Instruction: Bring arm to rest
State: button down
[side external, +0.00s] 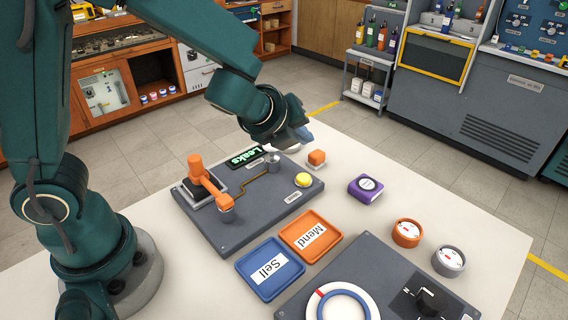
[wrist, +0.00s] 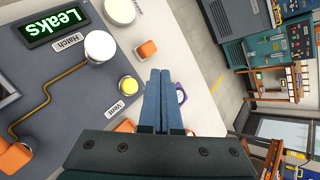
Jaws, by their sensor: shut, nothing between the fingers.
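My gripper (side external: 303,133) is above the far side of the table, past the testbench board, at the end of my teal arm. Its two blue-grey fingers lie together with nothing between them, as the wrist view (wrist: 160,75) also shows. It touches nothing that I can see. The testbench board (side external: 222,238) lies below and left of it, with a lit green "Leaks" display (side external: 243,157), a yellow button (side external: 303,180), and an orange-handled part (side external: 205,182). An orange cube (side external: 316,157) sits on the table near the gripper. In the wrist view, the fingers partly hide a purple block (wrist: 182,93).
A blue "Sell" tray (side external: 246,281) and an orange "Mend" tray (side external: 325,254) lie in front of the board. The purple block (side external: 366,187), an orange round gauge (side external: 406,233) and a grey one (side external: 448,261) stand at right. A dark panel (side external: 375,260) lies front right.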

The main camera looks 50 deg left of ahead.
jog(key=s+a+r+n+y, duration=0.2)
jog(key=s+a+r+n, duration=0.55)
jog(key=n, duration=0.35)
jog(key=s+d+f+n+g+h, duration=0.1)
jog(key=s+d+n+h, duration=0.1)
jog(key=s+n, duration=0.4)
jog(key=s+d+f+n+g+h, duration=0.1)
jog(key=s+d+n+g+h, duration=0.1)
jog(key=s+d+n, duration=0.2)
jog(key=s+n, duration=0.2)
jog(key=n, duration=0.1)
jog(key=shift+s+d+f+g, duration=0.25)
jog(key=shift+s+f+g, duration=0.05)
jog(key=shift+s, duration=0.05)
